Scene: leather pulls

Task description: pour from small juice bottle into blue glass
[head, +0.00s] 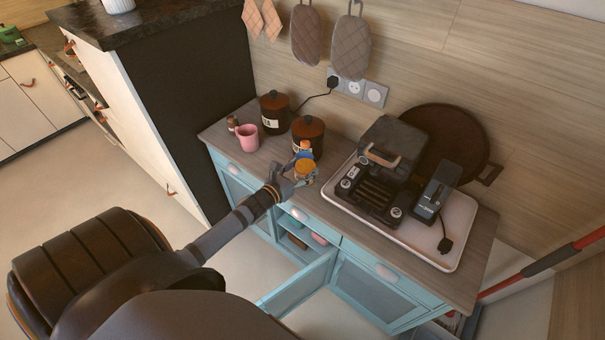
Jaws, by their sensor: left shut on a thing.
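My left gripper (300,178) reaches over the front edge of the wooden counter and is shut on the small juice bottle (305,168), which shows as a small orange shape at the fingers. The fingers hide part of it, and its tilt is hard to tell. A small blue patch with an orange top shows just behind it, in front of a brown canister; I cannot tell whether this is the blue glass. No other blue glass stands out on the counter. My right gripper is not in view.
Two dark canisters (273,112) and a pink mug (247,137) stand at the counter's left. A white tray (452,228) with a dark grill appliance (388,160) fills the right. A blue cabinet door (300,287) hangs open below the counter.

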